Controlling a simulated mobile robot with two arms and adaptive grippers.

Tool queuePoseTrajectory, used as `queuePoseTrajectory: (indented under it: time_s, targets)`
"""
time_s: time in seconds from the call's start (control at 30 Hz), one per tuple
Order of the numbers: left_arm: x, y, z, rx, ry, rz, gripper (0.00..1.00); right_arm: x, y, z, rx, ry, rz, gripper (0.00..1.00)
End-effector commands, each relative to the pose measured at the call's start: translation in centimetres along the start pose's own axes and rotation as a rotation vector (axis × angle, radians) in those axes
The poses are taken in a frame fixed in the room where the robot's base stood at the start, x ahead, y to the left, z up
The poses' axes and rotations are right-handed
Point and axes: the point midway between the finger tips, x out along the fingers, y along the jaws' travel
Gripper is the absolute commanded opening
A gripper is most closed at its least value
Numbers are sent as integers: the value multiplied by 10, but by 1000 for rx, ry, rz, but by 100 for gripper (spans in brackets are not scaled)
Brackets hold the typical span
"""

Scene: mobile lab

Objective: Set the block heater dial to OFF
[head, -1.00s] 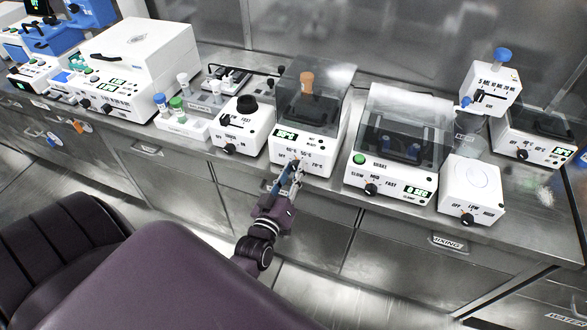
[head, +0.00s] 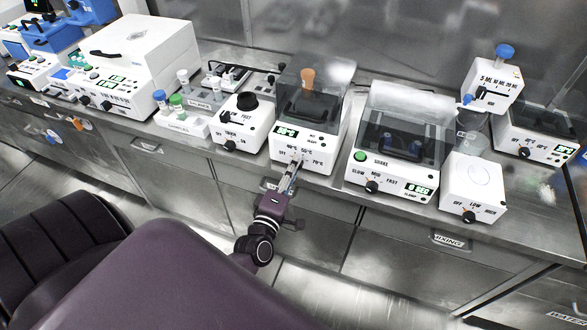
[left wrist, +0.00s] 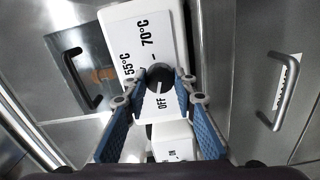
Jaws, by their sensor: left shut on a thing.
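The block heater (head: 318,150) is a white box with a clear smoky lid and an orange-capped tube inside. Its front has a lit green display and a dial marked OFF and several temperatures. My left gripper (head: 296,165) reaches up to this dial from below, hiding it in the head view. In the left wrist view the dark round dial (left wrist: 159,78) sits between the fingertips of my left gripper (left wrist: 160,80), which is shut on it. The OFF label shows beside the dial. A pale mark on the dial seems to face OFF, but it is small. My right gripper is out of view.
A white device with a black knob (head: 246,125) stands just left of the heater, and a shaker (head: 395,150) under a clear cover stands to its right. Steel drawers with handles (head: 147,147) lie below the bench edge.

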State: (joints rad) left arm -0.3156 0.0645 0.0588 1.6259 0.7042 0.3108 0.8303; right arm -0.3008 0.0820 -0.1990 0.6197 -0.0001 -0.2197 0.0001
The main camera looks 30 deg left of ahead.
Motion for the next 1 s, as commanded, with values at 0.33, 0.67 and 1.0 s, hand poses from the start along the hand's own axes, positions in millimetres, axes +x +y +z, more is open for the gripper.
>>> queuePoseTrajectory:
  time_s: [0.33,0.67,1.0]
  targets:
    - [1,1,1,-177,-2,3,1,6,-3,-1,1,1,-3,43]
    - [1,2,1,-224,-2,4,1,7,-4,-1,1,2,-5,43]
    - [1,3,1,-225,-2,5,29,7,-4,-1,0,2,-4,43]
